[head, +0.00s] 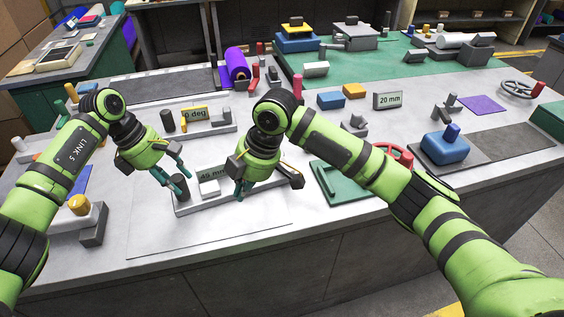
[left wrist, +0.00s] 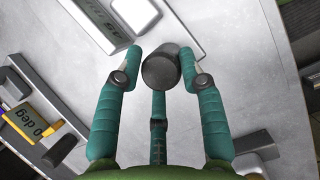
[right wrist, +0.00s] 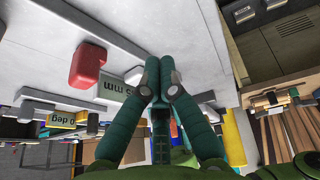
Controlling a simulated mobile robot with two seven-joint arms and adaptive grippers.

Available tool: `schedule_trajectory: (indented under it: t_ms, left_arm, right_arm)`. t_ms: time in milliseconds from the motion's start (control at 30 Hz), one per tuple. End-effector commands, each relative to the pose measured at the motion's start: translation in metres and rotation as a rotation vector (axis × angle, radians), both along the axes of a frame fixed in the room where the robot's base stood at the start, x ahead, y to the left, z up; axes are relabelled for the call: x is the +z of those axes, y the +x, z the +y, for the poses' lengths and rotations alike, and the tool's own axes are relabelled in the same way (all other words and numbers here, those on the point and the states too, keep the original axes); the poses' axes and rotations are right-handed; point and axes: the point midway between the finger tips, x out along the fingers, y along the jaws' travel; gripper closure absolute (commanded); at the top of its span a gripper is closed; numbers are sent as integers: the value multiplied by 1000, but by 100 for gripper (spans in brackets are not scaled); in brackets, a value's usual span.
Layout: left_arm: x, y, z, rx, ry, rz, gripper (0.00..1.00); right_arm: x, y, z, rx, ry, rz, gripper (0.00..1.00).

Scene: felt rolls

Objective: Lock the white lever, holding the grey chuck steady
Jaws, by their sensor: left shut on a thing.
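The grey chuck (left wrist: 161,68) is a dark cylinder between the fingers of my left gripper (left wrist: 166,70), which is shut on it. A white block (head: 209,188), which looks like the white lever, sits on that fixture between my two grippers. My right gripper (head: 240,188) is just right of it, pointing down. In the right wrist view its fingertips (right wrist: 159,62) are together with nothing visible between them.
Behind stands a fixture with a yellow "0 deg" label (head: 194,114). To the right are a green tray (head: 330,185), a red handwheel (head: 398,155) and a blue block (head: 445,148). At the left is a grey block with a yellow knob (head: 79,204). The front tabletop is clear.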

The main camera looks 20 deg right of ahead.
Motion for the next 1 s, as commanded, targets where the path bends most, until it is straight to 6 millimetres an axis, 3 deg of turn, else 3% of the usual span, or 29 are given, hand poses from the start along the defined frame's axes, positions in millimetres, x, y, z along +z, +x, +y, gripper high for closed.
schedule_trajectory:
  t_ms: [100, 200, 400, 567, 1000]
  left_arm:
    - [-4, -1, 0, 0, 3, 6, 100]
    - [-4, -1, 0, 0, 3, 6, 100]
    - [-4, -1, 0, 0, 3, 6, 100]
    - [-4, -1, 0, 0, 3, 7, 100]
    - [-4, -2, 0, -1, 3, 7, 100]
  right_arm:
    - [25, 20, -37, -1, -90, -83, 100]
    - [39, 28, -57, -2, -138, -124, 100]
    - [50, 35, -75, -4, -181, -156, 100]
    - [37, 35, -76, -4, -183, -155, 100]
    - [-23, 35, -75, -5, -180, -155, 100]
